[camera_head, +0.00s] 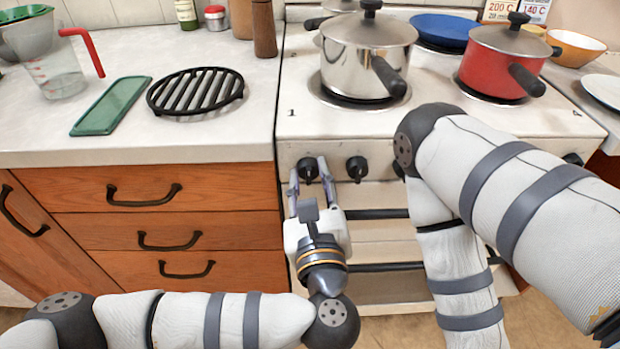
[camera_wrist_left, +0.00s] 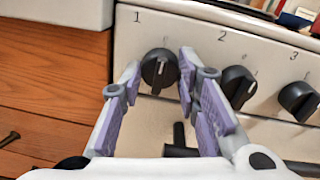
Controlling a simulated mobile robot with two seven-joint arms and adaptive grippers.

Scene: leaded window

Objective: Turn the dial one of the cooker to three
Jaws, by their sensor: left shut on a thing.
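The cooker (camera_head: 440,126) has a row of black dials on its white front panel. Dial one (camera_wrist_left: 158,68) is a round black knob below the printed 1, with its pale mark pointing roughly up; it also shows in the head view (camera_head: 307,171). My left gripper (camera_head: 308,166) reaches up to the panel with its purple-padded fingers on either side of dial one, shut on it. In the left wrist view the gripper (camera_wrist_left: 158,64) has one finger on each side of the knob. The setting numbers are too small to read. My right arm crosses the cooker's front; its gripper is out of view.
Dial two (camera_wrist_left: 238,86) and dial three (camera_wrist_left: 298,101) sit close to the right. A steel pot (camera_head: 358,60) and a red pot (camera_head: 500,66) stand on the hob. A black trivet (camera_head: 196,92) and a green tray (camera_head: 110,106) lie on the counter at the left.

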